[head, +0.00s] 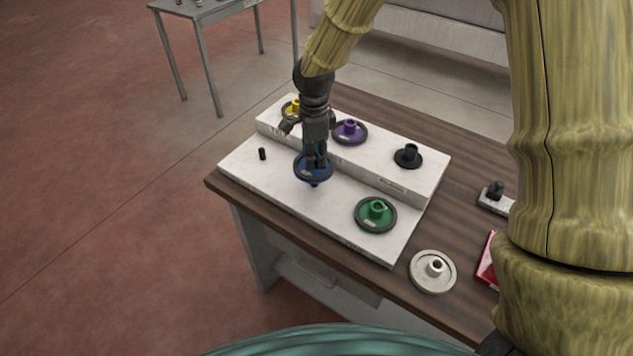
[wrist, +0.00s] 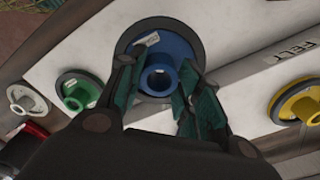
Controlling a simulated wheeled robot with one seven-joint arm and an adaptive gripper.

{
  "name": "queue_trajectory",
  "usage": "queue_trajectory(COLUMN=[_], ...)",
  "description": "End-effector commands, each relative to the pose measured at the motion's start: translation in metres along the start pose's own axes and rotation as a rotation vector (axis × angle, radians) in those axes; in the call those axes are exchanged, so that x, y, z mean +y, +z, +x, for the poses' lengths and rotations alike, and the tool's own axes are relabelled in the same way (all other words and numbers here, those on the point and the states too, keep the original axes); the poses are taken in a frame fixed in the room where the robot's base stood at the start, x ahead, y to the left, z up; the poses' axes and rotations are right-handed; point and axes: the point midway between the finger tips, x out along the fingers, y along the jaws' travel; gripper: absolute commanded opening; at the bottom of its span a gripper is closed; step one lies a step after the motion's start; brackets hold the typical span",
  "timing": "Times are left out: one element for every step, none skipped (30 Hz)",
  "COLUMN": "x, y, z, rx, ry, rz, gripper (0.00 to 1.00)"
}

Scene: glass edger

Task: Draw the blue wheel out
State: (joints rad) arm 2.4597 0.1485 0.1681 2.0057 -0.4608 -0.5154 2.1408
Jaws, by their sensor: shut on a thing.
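The blue wheel (head: 302,173) has a dark rim and a raised blue hub. It is at the front step of the white stepped rack (head: 340,205), and a short dark peg end (head: 314,184) shows just below its rim. My gripper (head: 315,158) points down over it, shut on its hub. In the wrist view the wheel (wrist: 178,42) lies between the fingers of my gripper (wrist: 158,85), one on each side of the hub. The wheel looks raised off the step, but the exact gap is hard to tell.
A bare black peg (head: 262,154) stands left on the front step, and a green wheel (head: 364,220) sits to the right. Yellow (head: 289,112), purple (head: 350,131) and black (head: 408,157) wheels sit on the back step. A pale wheel (head: 425,279) lies on the wooden table.

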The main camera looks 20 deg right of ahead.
Motion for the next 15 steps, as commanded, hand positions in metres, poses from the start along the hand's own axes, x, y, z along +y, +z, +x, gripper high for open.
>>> queue_trajectory(x=[0.000, 0.000, 0.000, 0.000, 0.000, 0.000, 0.000, 0.000, 0.000, 0.000, 0.000, 0.000, 0.000, 0.000, -0.001], y=[0.000, 0.000, 0.000, 0.000, 0.000, 0.000, 0.000, 0.000, 0.000, 0.000, 0.000, 0.000, 0.000, 0.000, 0.000], z=[-0.003, -0.004, -0.006, -0.008, -0.010, -0.013, -0.016, -0.018, -0.021, -0.023, -0.026, -0.029, -0.031, -0.033, -0.036], rx=[0.000, 0.000, 0.000, 0.001, 0.001, 0.001, 0.001, 0.001, 0.000, 0.000, 0.001, 0.000, 0.000, 0.000, 0.000], ry=[-0.001, -0.001, -0.001, -0.001, -0.001, -0.001, -0.002, -0.001, -0.001, -0.001, -0.002, -0.001, -0.001, -0.001, -0.001], rz=[0.000, 0.000, 0.000, -0.001, -0.001, -0.002, -0.001, 0.000, 0.000, -0.001, -0.001, -0.001, 0.000, 0.000, 0.000], gripper=[0.00, 0.00, 0.00, 0.00, 0.00, 0.00, 0.00, 0.00, 0.00, 0.00, 0.00, 0.00, 0.00, 0.00, 0.00])
